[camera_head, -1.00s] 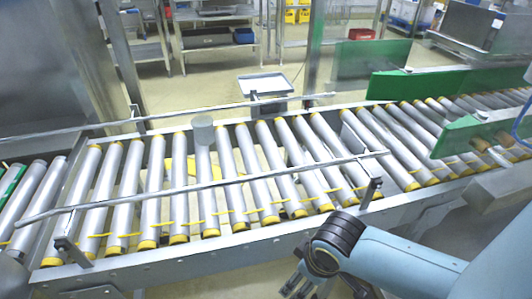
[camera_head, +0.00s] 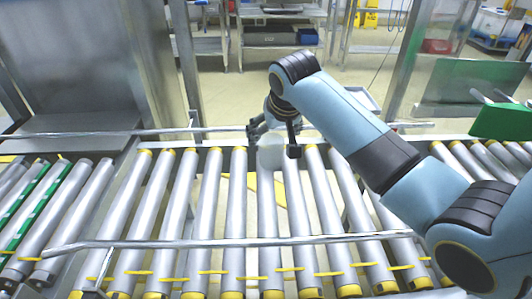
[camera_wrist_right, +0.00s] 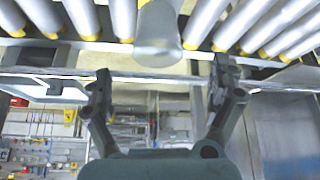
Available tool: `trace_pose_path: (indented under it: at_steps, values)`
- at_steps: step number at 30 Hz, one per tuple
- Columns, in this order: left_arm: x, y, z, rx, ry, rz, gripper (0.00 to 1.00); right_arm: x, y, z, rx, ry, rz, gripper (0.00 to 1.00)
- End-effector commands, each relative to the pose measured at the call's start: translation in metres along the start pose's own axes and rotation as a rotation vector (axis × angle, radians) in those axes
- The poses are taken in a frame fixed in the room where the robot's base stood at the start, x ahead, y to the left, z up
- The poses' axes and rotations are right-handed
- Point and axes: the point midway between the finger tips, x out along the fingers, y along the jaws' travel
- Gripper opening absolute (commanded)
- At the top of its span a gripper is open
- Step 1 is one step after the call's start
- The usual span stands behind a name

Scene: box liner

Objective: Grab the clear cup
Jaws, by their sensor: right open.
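The clear cup (camera_head: 270,156) looks pale and grey-white and stands on the rollers near the conveyor's far rail. My right gripper (camera_head: 275,139) is at the cup, and its fingers partly cover the cup's upper part in the head view. In the right wrist view the cup (camera_wrist_right: 158,38) shows at the top middle, and the open fingers of the right gripper (camera_wrist_right: 164,78) are spread to either side below it. The fingers look apart from the cup there. My left gripper is in neither view.
The roller conveyor (camera_head: 205,215) runs across the view, with a thin far rail (camera_head: 110,134) and a near rail (camera_head: 190,243). Green guards (camera_head: 500,122) stand at the right. A grey metal housing (camera_head: 75,60) is at the left, and shelves (camera_head: 285,33) stand behind.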

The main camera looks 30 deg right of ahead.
Motion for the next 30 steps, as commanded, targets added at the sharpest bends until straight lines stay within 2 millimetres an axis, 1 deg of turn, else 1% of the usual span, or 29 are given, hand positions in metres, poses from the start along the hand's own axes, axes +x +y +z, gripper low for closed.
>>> trace_pose_path:
  at_steps: [1, 4, 9, 12, 14, 17, 18, 21, 24, 27, 30]
  values:
    - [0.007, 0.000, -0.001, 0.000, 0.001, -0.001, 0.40, 0.009, 0.000, -0.002, 0.008, 0.001, 0.002, 0.92]
    - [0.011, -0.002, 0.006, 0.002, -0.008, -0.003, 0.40, 0.022, -0.001, -0.005, 0.014, 0.003, 0.002, 0.92]
    - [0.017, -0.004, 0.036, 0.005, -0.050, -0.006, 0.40, 0.050, 0.000, -0.005, 0.015, 0.003, 0.002, 0.92]
    - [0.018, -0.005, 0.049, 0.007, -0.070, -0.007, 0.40, 0.060, 0.000, -0.006, 0.014, 0.004, 0.002, 0.92]
    - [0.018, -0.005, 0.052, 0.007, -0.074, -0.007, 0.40, 0.064, 0.000, -0.006, 0.014, 0.004, 0.002, 0.92]
    - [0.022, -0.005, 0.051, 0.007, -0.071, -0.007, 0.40, 0.074, 0.001, -0.004, 0.014, 0.004, 0.002, 0.92]
    - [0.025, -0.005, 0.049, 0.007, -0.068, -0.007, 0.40, 0.081, 0.002, -0.003, 0.014, 0.003, 0.003, 0.92]
    - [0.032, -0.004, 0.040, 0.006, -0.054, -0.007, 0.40, 0.098, 0.005, 0.000, 0.013, 0.002, 0.003, 0.92]
    - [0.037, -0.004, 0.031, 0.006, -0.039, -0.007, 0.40, 0.110, 0.004, -0.001, 0.013, 0.003, 0.002, 0.92]
    - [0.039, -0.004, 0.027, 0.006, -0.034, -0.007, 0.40, 0.115, 0.004, -0.001, 0.012, 0.004, 0.001, 0.92]
    - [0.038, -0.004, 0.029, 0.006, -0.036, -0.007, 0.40, 0.115, 0.004, -0.002, 0.012, 0.005, 0.001, 0.92]
